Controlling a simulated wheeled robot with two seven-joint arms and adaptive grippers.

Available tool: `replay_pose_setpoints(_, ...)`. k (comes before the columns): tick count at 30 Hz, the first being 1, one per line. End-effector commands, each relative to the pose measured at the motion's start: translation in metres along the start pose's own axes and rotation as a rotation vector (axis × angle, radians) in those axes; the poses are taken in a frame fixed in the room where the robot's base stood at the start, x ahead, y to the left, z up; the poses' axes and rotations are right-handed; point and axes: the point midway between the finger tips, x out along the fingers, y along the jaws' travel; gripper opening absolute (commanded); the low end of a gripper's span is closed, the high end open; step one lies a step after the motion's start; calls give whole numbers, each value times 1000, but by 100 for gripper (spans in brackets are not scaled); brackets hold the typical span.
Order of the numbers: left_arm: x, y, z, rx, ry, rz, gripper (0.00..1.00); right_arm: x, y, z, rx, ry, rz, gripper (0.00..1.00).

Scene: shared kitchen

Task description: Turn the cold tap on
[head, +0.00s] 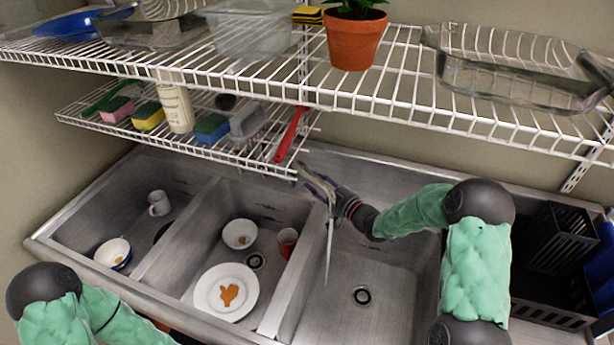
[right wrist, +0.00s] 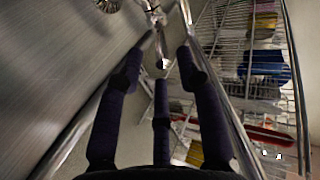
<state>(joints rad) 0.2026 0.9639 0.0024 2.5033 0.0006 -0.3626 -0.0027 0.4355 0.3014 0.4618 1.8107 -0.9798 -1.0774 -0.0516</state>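The chrome tap (head: 312,178) is at the back wall of the sink, below the lower rack. My right gripper (head: 338,196) is right at it and partly hides it, so I cannot tell the cold handle apart. A thin grey strip hangs from there over the right basin; I cannot tell whether it is spout or water. In the right wrist view my right gripper (right wrist: 160,60) has its dark fingers spread. Chrome tap parts (right wrist: 157,22) show between and beyond the fingertips; contact is unclear. My left gripper is out of view.
The sink (head: 385,270) has three basins. The middle one holds a plate (head: 213,299), a bowl (head: 239,229) and a red cup (head: 288,236). A wire rack (head: 228,150) with sponges and a red-handled brush (head: 289,135) hangs close above my right gripper. A black rack (head: 552,235) stands right.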

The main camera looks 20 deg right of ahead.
Motion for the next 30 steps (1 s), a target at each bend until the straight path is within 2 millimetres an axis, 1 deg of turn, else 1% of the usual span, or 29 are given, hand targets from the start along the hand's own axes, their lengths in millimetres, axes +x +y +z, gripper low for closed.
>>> replay_pose_setpoints(1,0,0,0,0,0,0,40,-11,2,1,1,-3,4,36)
replay_pose_setpoints(3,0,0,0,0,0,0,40,-24,1,0,0,-2,3,36)
replay_pose_setpoints(6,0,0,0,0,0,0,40,-38,1,0,-1,-1,2,36)
replay_pose_setpoints(9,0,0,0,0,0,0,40,-48,1,0,0,0,2,36)
replay_pose_setpoints(13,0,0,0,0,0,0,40,-55,0,0,-1,1,0,36)
replay_pose_setpoints(21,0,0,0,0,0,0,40,-56,0,0,-1,1,0,36)
replay_pose_setpoints(22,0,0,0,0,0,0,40,-56,0,0,-1,1,0,31)
replay_pose_setpoints(25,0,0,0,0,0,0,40,-56,1,0,11,1,0,2)
replay_pose_setpoints(26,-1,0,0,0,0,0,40,-57,3,-1,22,1,0,0)
replay_pose_setpoints(30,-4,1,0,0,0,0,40,-61,13,-1,135,0,0,0)
